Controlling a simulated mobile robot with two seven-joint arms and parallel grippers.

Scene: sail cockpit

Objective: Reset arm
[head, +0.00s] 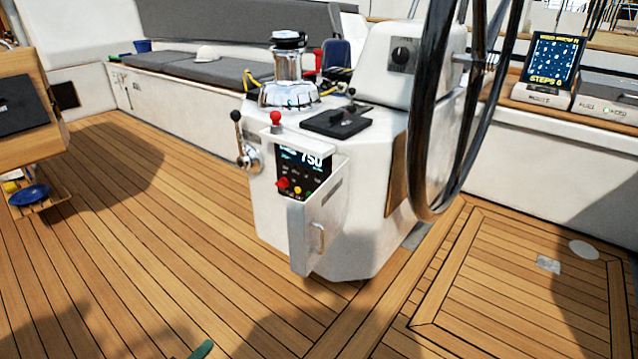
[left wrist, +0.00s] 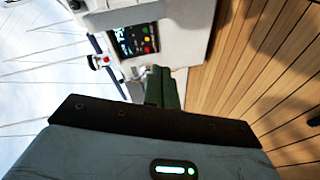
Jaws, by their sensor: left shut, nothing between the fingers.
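My left gripper shows only as a green fingertip (head: 201,350) at the bottom edge of the head view. In the left wrist view its two green fingers (left wrist: 162,86) are together, shut with nothing between them. They point toward the white console (head: 270,195), apart from it as far as I can tell. The console's control panel (head: 303,172) with a lit "750" display also shows in the left wrist view (left wrist: 137,38). My right gripper is in neither view.
The console's small door (head: 322,225) stands open, sticking out. A large black wheel (head: 425,120) stands at the right. The teak deck (head: 160,240) to the left is clear.

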